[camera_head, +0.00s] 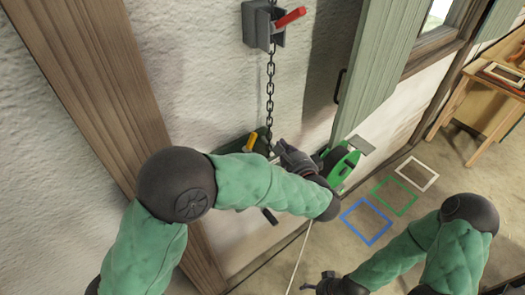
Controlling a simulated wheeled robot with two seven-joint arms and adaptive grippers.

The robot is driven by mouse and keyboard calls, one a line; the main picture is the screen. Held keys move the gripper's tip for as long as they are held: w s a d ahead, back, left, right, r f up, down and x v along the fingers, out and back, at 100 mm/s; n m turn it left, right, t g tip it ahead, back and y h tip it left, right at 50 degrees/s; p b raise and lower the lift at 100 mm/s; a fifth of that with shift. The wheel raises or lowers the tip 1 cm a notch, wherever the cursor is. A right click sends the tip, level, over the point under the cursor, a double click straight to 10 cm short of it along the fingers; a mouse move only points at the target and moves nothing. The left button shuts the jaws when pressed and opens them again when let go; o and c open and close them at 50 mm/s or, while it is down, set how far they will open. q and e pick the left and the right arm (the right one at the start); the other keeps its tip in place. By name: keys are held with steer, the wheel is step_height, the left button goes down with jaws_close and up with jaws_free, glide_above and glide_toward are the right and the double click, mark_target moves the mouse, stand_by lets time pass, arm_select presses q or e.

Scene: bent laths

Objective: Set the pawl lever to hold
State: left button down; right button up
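A grey wall box (257,24) with a red-handled lever (290,18) is at the top; the red handle points to the upper right. A chain (270,85) hangs below it to a dark green mechanism (235,146) with a small yellow lever (251,142). I cannot tell which lever is the pawl lever. My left gripper (281,149) is just right of the yellow lever, with a visible gap; its finger opening is unclear. My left forearm hides the mechanism's lower part. My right gripper (314,281) is low at the bottom, its fingers apart and empty.
A bright green wheeled object (340,163) stands just right of my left gripper. Blue (366,222), green (394,195) and white (416,174) square outlines mark the floor. A wooden table (480,92) is at the right. A green shutter (385,60) stands beside the wall.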

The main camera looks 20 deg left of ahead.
mark_target(250, 143)
arm_select(q)
steer(key=shift+f+b, duration=1.8)
steer(key=shift+f, duration=0.6)
arm_select(e)
steer(key=shift+f, duration=2.4)
arm_select(q)
steer(key=w+a+p, duration=0.1)
steer(key=w+a, duration=0.4)
steer(key=a, duration=0.3)
steer(key=shift+w+r, duration=0.2)
arm_select(e)
steer(key=shift+r, duration=0.75)
arm_select(q)
steer(key=shift+d, duration=0.1)
arm_select(e)
steer(key=shift+f, duration=0.1)
